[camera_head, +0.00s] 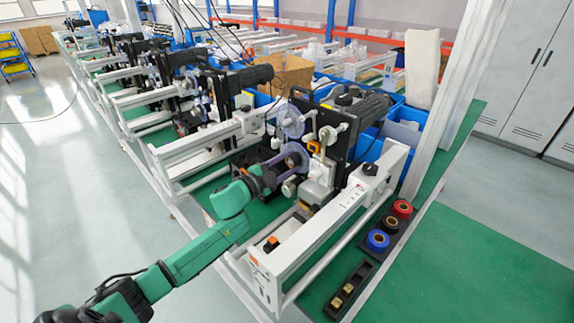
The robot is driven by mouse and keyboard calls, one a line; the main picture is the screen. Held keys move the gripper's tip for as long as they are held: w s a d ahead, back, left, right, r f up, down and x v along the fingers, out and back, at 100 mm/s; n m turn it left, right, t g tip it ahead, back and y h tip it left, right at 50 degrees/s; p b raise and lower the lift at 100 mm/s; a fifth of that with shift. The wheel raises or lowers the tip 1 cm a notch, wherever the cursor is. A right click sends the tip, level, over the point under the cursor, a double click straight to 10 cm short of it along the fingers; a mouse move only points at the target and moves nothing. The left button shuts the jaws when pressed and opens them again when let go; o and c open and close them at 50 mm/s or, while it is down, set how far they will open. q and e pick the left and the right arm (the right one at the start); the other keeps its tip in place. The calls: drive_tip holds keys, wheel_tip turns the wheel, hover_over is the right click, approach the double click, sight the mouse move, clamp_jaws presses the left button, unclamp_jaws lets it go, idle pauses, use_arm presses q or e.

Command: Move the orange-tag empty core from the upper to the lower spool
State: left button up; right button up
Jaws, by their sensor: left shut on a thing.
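The coder (345,125) in front of me has two round reels on its near face. The upper spool (291,121) is a pale blue-grey disc. At the lower spool, a violet-grey ring with a dark middle (292,158) shows, which looks like the empty core. My left gripper (270,175) is at the lower left edge of this ring and is shut on it. The fingertips are small and partly hidden, and I cannot tell whether the core sits around the spool. An orange part (314,147) shows right of the ring. My right gripper is out of view.
A black tray (390,227) with red and blue rolls and a second tray (349,291) with brass pieces lie on the green top at right. White rails (318,240) flank the coder. A cardboard box (285,75) and blue bins stand behind.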

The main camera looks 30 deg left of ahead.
use_arm(q)
drive_tip(key=shift+r, duration=0.1)
drive_tip(key=o, duration=1.1)
drive_tip(key=shift+w, duration=0.1)
drive_tip(key=shift+o, duration=1.1)
drive_tip(key=shift+w+d, duration=0.1)
drive_tip(key=shift+s+a+f, duration=0.2)
drive_tip(key=shift+s, duration=0.35)
drive_tip(key=b+v, duration=0.2)
drive_tip(key=v, duration=1.1)
drive_tip(key=shift+s, duration=0.2)
